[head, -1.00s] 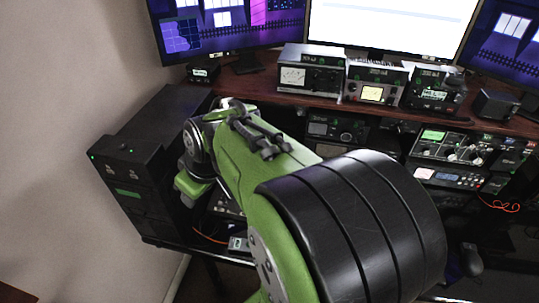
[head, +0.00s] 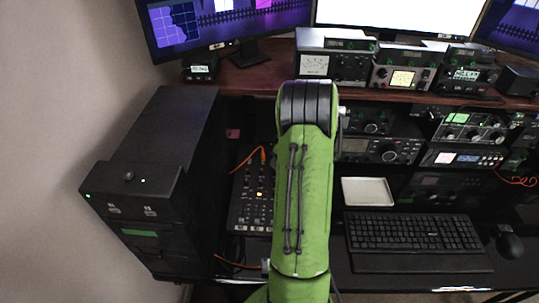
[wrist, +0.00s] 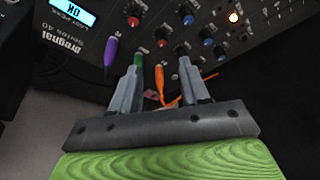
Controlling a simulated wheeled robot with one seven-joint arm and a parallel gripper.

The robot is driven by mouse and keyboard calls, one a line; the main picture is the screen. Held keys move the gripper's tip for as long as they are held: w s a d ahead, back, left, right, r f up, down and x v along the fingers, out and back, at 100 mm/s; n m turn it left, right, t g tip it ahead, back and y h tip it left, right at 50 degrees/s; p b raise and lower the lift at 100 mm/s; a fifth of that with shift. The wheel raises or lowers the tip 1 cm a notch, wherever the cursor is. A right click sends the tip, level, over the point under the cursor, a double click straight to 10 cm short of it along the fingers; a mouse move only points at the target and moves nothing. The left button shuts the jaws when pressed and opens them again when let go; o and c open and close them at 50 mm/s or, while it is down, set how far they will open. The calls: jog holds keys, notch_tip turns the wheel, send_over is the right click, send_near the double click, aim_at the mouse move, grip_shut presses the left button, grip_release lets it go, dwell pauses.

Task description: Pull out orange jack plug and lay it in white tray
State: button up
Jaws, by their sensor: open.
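In the wrist view the orange jack plug (wrist: 160,82) stands in the black panel, with its orange cable trailing toward the lower right. My gripper (wrist: 160,62) is open, its two grey fingers on either side of the orange plug in the picture, apart from it. In the head view the orange plug (head: 263,155) stands at the top of the mixer box, left of my green arm, and its cable curves down to the left. My gripper is hidden behind my arm there. The white tray (head: 368,192) lies empty to the right of my arm, above the keyboard.
In the wrist view a purple plug (wrist: 109,52) is left of the left finger, and a green plug (wrist: 139,60) is right by that fingertip. Several knobs cover the mixer (head: 250,205). A keyboard (head: 412,232) lies below the tray; radios stand behind it.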

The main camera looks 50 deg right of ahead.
send_over(263, 158)
jog(key=s, duration=0.2)
jog(key=shift+s, duration=0.15)
jog(key=x, duration=0.5)
grip_shut()
